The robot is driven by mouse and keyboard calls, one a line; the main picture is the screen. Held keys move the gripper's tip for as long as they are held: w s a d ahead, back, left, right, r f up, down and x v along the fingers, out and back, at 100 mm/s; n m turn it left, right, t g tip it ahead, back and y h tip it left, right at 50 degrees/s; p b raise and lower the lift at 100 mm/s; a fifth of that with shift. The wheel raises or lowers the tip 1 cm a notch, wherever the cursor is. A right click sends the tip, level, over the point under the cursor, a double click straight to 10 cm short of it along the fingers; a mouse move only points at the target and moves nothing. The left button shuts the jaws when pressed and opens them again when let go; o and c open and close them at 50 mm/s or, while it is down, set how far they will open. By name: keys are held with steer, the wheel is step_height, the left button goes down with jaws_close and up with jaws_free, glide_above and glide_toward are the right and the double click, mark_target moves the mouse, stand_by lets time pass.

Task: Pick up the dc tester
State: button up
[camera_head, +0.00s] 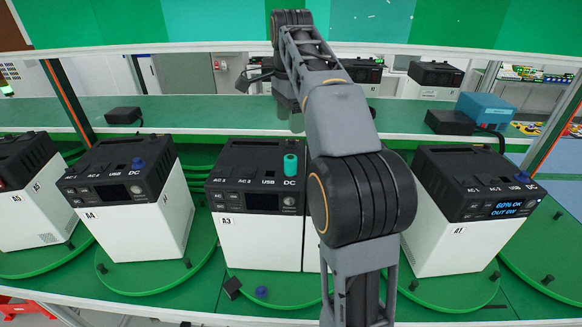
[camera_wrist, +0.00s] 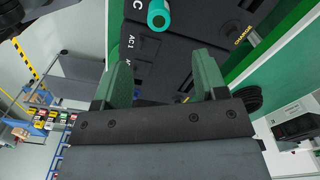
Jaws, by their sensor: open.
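The teal cylinder (camera_head: 290,165), which I take to be the dc tester, stands on the DC spot of the black top of unit A3 (camera_head: 262,245). It also shows near the top edge of the wrist view (camera_wrist: 159,16), end towards the camera. My gripper (camera_wrist: 163,68) is open, its two green fingers apart, with nothing held between them. The teal cylinder lies beyond the fingertips, apart from them.
White units with black tops, including A4 (camera_head: 138,222) and A1 (camera_head: 462,240), stand on green turntables either side. A4 and A1 carry blue plugs (camera_head: 137,163) on DC. A blue box (camera_head: 487,108) and black adapters (camera_head: 123,115) lie on the shelf behind.

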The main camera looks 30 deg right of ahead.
mark_target(291, 157)
step_height(291, 157, down, 7)
steer(key=shift+f+b, duration=0.2)
steer(key=shift+b, duration=0.5)
steer(key=shift+f, duration=2.9)
steer(key=c, duration=1.1)
steer(key=shift+r, duration=0.1)
steer(key=shift+c, duration=0.2)
